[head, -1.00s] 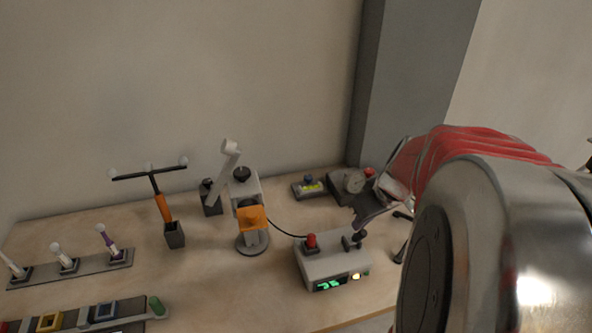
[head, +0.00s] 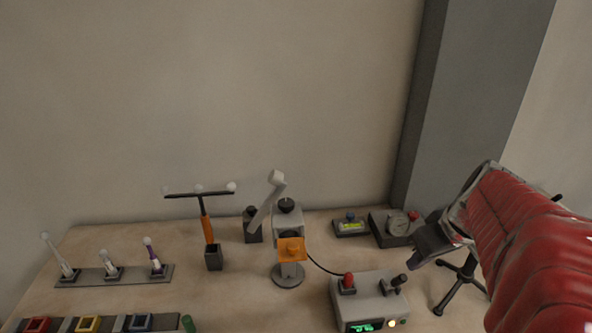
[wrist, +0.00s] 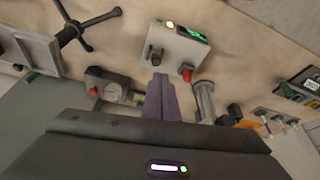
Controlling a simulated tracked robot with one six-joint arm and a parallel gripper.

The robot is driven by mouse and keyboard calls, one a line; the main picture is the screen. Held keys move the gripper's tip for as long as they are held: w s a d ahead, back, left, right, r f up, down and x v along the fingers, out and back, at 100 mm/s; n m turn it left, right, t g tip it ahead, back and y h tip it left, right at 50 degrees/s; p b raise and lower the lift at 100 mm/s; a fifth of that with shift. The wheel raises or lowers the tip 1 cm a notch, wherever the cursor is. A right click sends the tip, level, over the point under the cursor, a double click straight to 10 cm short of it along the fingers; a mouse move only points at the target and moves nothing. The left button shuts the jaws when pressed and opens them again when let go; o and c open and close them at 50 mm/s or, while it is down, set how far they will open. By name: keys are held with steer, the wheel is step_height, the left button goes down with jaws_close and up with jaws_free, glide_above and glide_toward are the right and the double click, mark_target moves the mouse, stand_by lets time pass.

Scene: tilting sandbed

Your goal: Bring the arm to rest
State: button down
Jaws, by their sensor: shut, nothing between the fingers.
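My gripper (head: 424,247) shows in the head view at the right, at the end of my red-sleeved arm. It hangs in front of the gauge box and right of the grey control box (head: 365,302). In the wrist view my gripper's fingers (wrist: 158,82) are together with nothing between them. They point toward the control box, which also shows in the wrist view (wrist: 180,45), and look apart from it. The fingertips are small and dark in the head view.
A gauge box (head: 392,228) and a small display unit (head: 350,226) stand behind my gripper. A black spoked handle (head: 459,283) is just right of it. An orange-fronted stand (head: 290,250) and a T-shaped tool (head: 206,228) stand left. Bare wall is above the bench.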

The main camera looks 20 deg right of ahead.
steer(key=shift+s+r, duration=0.2)
steer(key=shift+s, duration=0.15)
steer(key=shift+a, duration=0.1)
steer(key=w+a, duration=0.5)
steer(key=a, duration=0.3)
steer(key=s+a, duration=0.2)
steer(key=a, duration=0.5)
steer(key=s+a+r+t, duration=0.1)
steer(key=s+a, duration=0.2)
steer(key=a, duration=0.5)
steer(key=shift+s+a+r, duration=0.2)
steer(key=shift+s+r, duration=0.1)
steer(key=shift+d, duration=0.1)
